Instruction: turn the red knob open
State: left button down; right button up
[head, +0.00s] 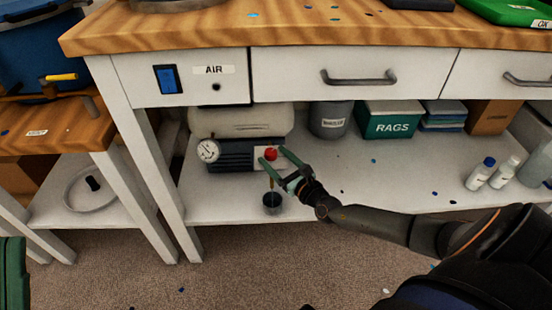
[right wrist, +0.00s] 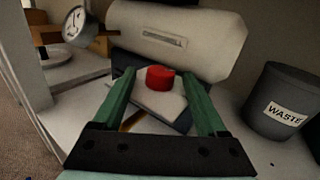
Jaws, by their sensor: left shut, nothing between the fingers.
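The red knob (head: 271,154) sits on a pale plate at the right end of the dark pump unit on the lower shelf. It also shows in the right wrist view (right wrist: 160,78), upright on its plate. My right gripper (head: 273,155) is open, with one green finger on each side of the knob. In the right wrist view its fingers (right wrist: 159,70) stand wide apart with the knob between and beyond them, with gaps and no clear contact.
A white tank (head: 240,118) lies above the pump, with a gauge (head: 208,150) at left. The waste bin (head: 328,120), rags box (head: 390,122) and bottles (head: 480,174) stand to the right. The bench drawers (head: 345,75) overhang the shelf.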

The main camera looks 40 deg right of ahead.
grip_shut()
dwell(0.4)
